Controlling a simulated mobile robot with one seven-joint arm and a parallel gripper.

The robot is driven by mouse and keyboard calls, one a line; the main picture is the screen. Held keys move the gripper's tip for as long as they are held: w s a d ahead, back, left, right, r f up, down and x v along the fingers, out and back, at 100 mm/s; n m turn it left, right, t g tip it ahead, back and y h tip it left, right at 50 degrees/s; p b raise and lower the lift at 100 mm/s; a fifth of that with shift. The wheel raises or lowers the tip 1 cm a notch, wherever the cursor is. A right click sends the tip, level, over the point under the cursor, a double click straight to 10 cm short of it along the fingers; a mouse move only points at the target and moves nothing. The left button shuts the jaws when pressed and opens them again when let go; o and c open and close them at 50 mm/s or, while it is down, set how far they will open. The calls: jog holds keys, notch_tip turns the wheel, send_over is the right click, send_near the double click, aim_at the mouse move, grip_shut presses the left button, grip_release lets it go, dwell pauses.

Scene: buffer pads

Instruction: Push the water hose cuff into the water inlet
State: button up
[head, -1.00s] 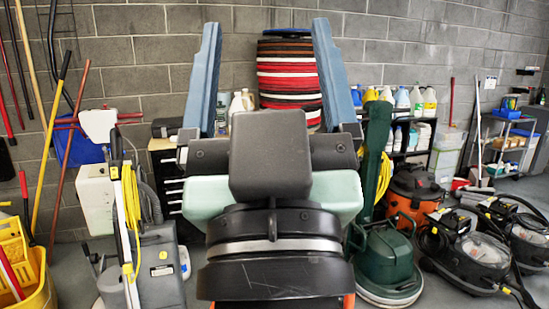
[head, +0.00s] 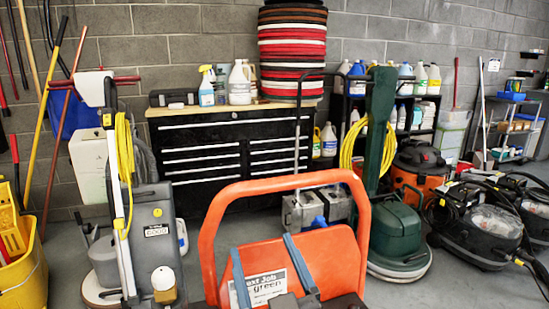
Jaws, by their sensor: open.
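My gripper (head: 263,244) is low in the head view, with two blue fingers apart and nothing seen between them. The fingers stand in front of the orange panel of a machine (head: 328,258) that has an orange hoop handle and a white "green" label (head: 266,287). Most of my gripper's body is cut off by the bottom edge. I cannot make out the water hose cuff or the water inlet. The lower part of the orange machine is out of view.
A grey floor machine (head: 160,238) and a yellow bucket (head: 30,272) stand at left. A black tool chest (head: 215,150) bears a stack of pads (head: 291,50). A green floor machine (head: 398,232) and black vacuums (head: 478,232) stand at right. Grey floor shows between them.

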jog(key=s+d+f+g+b, duration=0.1)
jog(key=f+b, duration=0.6)
jog(key=f, duration=1.2)
jog(key=s+d+f+m+g+b, duration=0.1)
jog(key=s+f+b, duration=0.3)
jog(key=f, duration=1.4)
jog(key=b, duration=0.4)
jog(key=shift+s+d+f+m, duration=0.25)
jog(key=shift+d+f+m, duration=0.05)
jog(key=shift+d+f, duration=0.1)
jog(key=shift+r, duration=0.1)
jog(key=x, duration=0.7)
jog(key=shift+w+a+f, duration=0.1)
jog(key=shift+w+f, duration=0.2)
jog(key=shift+w, duration=0.05)
jog(key=shift+w+a+r, duration=0.1)
jog(key=shift+w+a, duration=0.1)
jog(key=shift+w, duration=0.5)
jog(key=shift+b, duration=0.8)
